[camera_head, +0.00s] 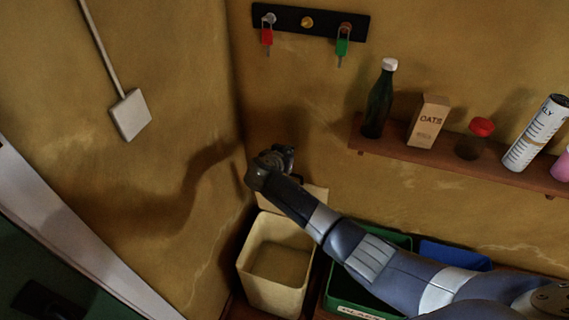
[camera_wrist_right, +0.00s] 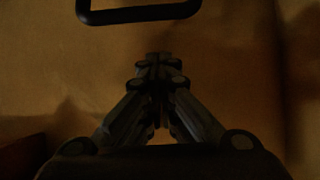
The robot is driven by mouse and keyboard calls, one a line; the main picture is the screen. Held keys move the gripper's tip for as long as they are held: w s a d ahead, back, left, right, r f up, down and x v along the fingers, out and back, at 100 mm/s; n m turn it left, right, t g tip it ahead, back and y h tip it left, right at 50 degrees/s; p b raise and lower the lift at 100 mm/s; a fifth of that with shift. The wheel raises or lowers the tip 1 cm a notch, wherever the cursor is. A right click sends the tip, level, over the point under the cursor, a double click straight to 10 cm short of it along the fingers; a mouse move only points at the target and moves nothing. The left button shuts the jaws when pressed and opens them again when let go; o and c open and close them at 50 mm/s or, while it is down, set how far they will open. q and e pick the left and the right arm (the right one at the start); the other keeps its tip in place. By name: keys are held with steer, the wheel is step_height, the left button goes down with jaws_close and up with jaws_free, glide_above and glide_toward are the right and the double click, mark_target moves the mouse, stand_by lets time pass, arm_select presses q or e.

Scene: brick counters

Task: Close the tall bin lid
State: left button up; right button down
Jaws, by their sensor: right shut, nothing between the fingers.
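The tall cream bin (camera_head: 272,270) stands in the corner with its top open. Its cream lid (camera_head: 312,193) stands raised at the back of the bin against the wall, partly hidden by my right arm. My right gripper (camera_head: 283,155) is at the upper left of the lid, above the bin. In the right wrist view the fingers (camera_wrist_right: 158,62) are shut with nothing between them. A dark loop-shaped handle (camera_wrist_right: 138,14) shows beyond the fingertips, apart from them; I cannot tell what it belongs to. My left gripper is not in view.
A green bin (camera_head: 350,303) and a blue bin (camera_head: 455,255) stand right of the tall bin, partly behind my arm. A wall shelf (camera_head: 450,164) above holds a bottle (camera_head: 380,100), an oats carton (camera_head: 429,121) and other items. A key rack (camera_head: 310,22) hangs higher.

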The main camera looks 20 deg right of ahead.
steer(key=shift+s+a+f+p, duration=0.35)
steer(key=shift+s+f+p, duration=0.1)
steer(key=shift+s+p, duration=0.1)
steer(key=shift+s+a+f+p, duration=0.35)
steer(key=shift+s+f+p, duration=0.1)
steer(key=shift+s, duration=0.25)
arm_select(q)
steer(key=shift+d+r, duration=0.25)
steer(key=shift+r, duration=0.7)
arm_select(e)
steer(key=shift+f, duration=0.15)
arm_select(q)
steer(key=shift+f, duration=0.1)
arm_select(e)
steer(key=shift+a, duration=0.1)
